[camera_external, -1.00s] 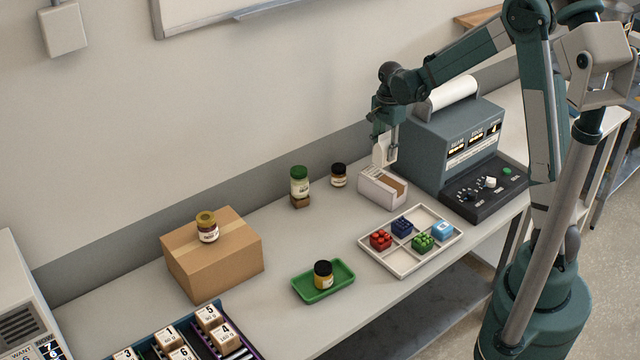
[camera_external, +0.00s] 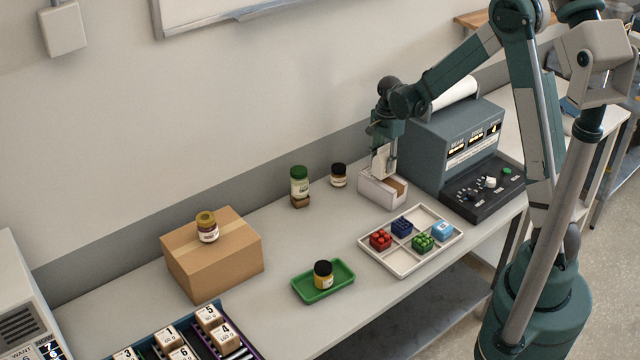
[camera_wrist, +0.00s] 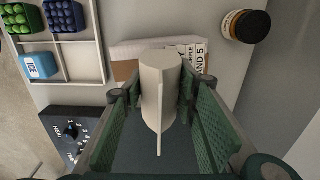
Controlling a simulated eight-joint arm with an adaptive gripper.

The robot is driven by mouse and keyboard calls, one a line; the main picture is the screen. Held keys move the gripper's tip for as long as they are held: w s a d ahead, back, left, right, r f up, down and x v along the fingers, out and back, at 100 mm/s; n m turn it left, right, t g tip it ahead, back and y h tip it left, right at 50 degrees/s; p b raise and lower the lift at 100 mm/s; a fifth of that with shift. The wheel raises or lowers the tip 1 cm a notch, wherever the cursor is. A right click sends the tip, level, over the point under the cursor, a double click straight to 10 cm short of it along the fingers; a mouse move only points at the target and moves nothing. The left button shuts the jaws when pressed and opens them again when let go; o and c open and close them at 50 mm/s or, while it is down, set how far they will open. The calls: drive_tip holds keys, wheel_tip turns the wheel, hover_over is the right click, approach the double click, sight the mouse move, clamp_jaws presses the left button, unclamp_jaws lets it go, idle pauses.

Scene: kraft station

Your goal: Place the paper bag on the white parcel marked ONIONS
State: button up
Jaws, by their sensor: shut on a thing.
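A cream-white paper bag (camera_external: 379,163) is held upright in my gripper (camera_external: 387,158). In the wrist view the bag (camera_wrist: 160,88) sits between the two green jaws (camera_wrist: 158,104), which are shut on it. In the wrist view the box (camera_wrist: 126,52) is partly hidden behind the bag. Printing shows on its label, but I cannot read ONIONS.
The grey machine (camera_external: 450,140) stands close on the right. A white divided tray (camera_external: 397,268) with coloured blocks lies in front. A black-lidded jar (camera_external: 339,176) and a green-lidded jar (camera_external: 299,183) stand to the left. A green tray (camera_external: 305,295) holds another jar.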

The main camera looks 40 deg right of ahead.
drive_tip(key=shift+f, duration=0.9)
drive_tip(key=shift+f, duration=0.15)
drive_tip(key=o, duration=1.1)
drive_tip(key=shift+c, duration=0.2)
drive_tip(key=shift+r, duration=6.15)
